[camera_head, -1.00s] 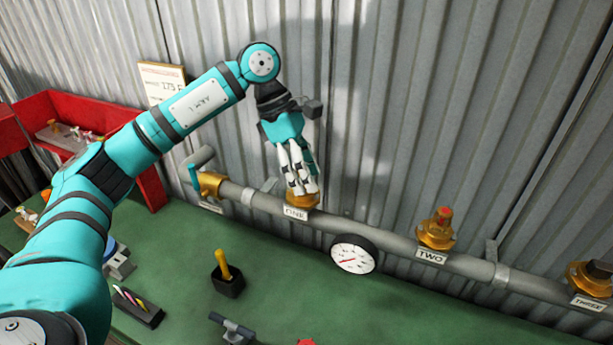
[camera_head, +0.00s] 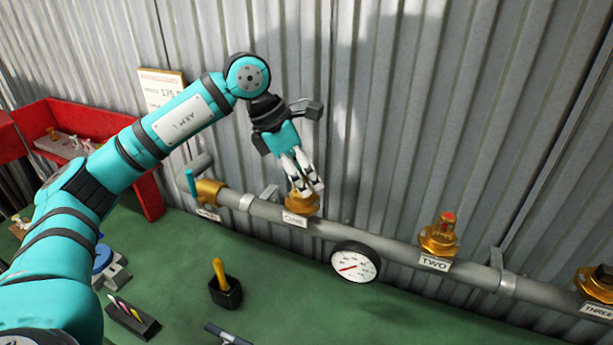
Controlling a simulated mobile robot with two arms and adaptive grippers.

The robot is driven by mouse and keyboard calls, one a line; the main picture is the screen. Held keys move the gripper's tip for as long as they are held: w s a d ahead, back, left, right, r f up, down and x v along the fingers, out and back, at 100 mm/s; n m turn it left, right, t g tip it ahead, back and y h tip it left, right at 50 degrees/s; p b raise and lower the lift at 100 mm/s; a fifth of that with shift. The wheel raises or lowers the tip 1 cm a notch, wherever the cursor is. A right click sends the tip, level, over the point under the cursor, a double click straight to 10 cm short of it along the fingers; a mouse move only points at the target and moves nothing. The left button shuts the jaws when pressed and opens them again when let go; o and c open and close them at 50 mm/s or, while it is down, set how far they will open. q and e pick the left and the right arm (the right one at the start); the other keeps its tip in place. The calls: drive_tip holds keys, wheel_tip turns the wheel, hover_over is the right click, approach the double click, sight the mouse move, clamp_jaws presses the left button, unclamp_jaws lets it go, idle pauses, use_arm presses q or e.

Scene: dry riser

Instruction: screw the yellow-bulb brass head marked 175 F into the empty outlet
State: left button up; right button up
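My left gripper (camera_head: 308,188) points down at the brass outlet marked ONE (camera_head: 300,204). Its fingers stand close together with their tips at the top of the brass. Whether a head is between them is hidden, and I see no yellow bulb there. The outlet marked TWO (camera_head: 440,240) holds a brass head with a red bulb (camera_head: 447,217). The brass fitting at THREE (camera_head: 594,282) is cut by the right edge. A sign (camera_head: 163,88) on the wall, partly behind my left arm, shows "175". My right gripper is not in view.
A grey pipe (camera_head: 385,245) runs along the corrugated wall, with a round gauge (camera_head: 355,262) below it. On the green bench stand a black pot (camera_head: 226,293) with a yellow handle and a pen tray (camera_head: 133,316). A red bin (camera_head: 147,187) with small parts stands left.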

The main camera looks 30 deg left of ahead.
use_arm(q)
drive_tip(key=shift+w+r, duration=0.1)
clamp_jaws()
drive_tip(key=shift+r+m+g+p, duration=0.1)
drive_tip(key=shift+m+g+p, duration=0.35)
drive_tip(key=shift+m, duration=0.75)
drive_tip(key=m+g, duration=0.1)
drive_tip(key=m, duration=0.2)
drive_tip(key=shift+g, duration=0.25)
drive_tip(key=m, duration=0.1)
drive_tip(key=m+g+p, duration=0.1)
drive_tip(key=shift+s+r+m, duration=0.1)
drive_tip(key=shift+s+m, duration=0.1)
drive_tip(key=shift+m, duration=0.1)
drive_tip(key=m+g, duration=0.1)
drive_tip(key=m, duration=0.2)
drive_tip(key=shift+s, duration=0.15)
drive_tip(key=shift+m+y, duration=0.3)
